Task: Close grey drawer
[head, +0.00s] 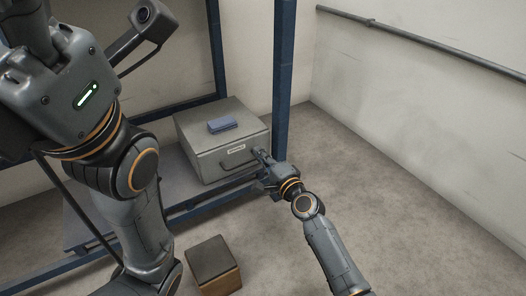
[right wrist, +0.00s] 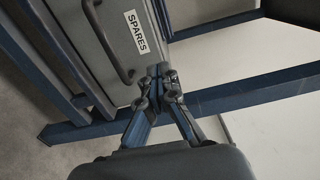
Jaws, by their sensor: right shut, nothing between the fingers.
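The grey drawer (head: 222,160) is the front of a grey metal box on a low shelf. It has a dark bar handle and a white label that reads SPARES in the right wrist view (right wrist: 137,32). The front looks about flush with the box, but I cannot tell if a small gap stays. My right gripper (head: 259,156) is shut and empty at the right part of the drawer front, beside the handle (right wrist: 107,45). Its fingertips (right wrist: 159,72) are close to the front's edge; touching or not is unclear. My left gripper is out of view.
A blue block (head: 222,125) lies on top of the grey box (head: 190,129). A blue rack post (head: 283,80) stands just right of the box. A brown box with a dark top (head: 215,262) is on the floor in front. The floor to the right is clear.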

